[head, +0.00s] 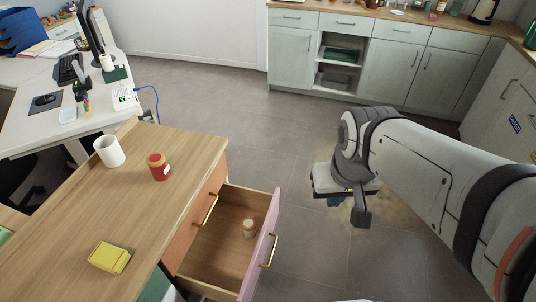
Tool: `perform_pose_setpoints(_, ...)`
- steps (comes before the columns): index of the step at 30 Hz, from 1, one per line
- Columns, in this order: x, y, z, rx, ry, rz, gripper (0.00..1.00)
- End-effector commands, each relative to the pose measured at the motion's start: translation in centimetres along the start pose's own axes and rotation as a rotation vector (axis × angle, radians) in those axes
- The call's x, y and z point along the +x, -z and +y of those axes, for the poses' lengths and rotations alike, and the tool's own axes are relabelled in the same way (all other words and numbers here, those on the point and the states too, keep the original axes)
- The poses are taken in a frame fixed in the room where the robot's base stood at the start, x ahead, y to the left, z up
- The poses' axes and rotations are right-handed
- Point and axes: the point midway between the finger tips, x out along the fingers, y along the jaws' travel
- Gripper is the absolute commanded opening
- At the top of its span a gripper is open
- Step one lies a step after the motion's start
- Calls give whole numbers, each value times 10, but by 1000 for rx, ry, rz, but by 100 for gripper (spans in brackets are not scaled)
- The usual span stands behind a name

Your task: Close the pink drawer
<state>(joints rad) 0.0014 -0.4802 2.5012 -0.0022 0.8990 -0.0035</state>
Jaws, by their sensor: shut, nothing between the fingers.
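The pink drawer (259,247) is pulled open from the wooden cabinet (150,215). Its pink front faces right and carries a brass handle (269,251).
An orange drawer (205,208) above is shut. On the cabinet top are a white cup (109,151), a red jar (159,167) and a yellow block (110,257). A desk (60,105) stands at the left, kitchen cabinets (390,58) behind. Floor right of the drawer is clear.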

Motion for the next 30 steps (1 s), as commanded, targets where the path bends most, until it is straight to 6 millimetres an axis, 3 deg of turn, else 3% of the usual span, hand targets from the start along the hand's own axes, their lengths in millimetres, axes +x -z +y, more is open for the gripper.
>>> perform_pose_setpoints(4, 19, -1, -2, 54, 23, -23, 0)
perform_pose_setpoints(7, 54, -2, -11, 168, 75, -72, 0)
perform_pose_setpoints(17, 224, 12, -27, 922, 320, -342, 0)
perform_pose_setpoints(24, 342, 35, -18, 1491, 460, -538, 0)
perform_pose_setpoints(30, 401, 50, -4, 1800, 529, -641, 0)
